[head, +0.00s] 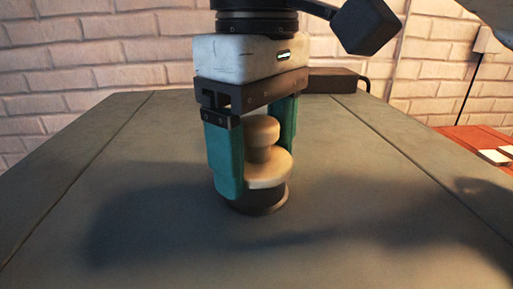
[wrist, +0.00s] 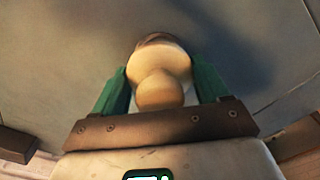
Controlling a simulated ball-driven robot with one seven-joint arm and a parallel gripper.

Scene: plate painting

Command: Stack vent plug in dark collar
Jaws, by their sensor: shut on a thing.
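My gripper (head: 256,165) points straight down over the table, its two teal fingers on either side of the vent plug (head: 264,165). The vent plug is a tan piece with a round knob on top and a wide disc below. The gripper is shut on it, and it looks upright. The dark collar (head: 262,205) is a low round ring directly under the disc, mostly covered by it. In the wrist view the plug (wrist: 160,85) sits between the fingers, and a dark edge of the collar (wrist: 157,37) shows beyond it. I cannot tell how deep the plug sits in the collar.
The grey table top (head: 120,180) is clear around the collar, with shadows on it. A dark box (head: 335,80) stands at the back edge. A brick wall is behind, and a red surface (head: 485,145) with pale pieces lies off to the right.

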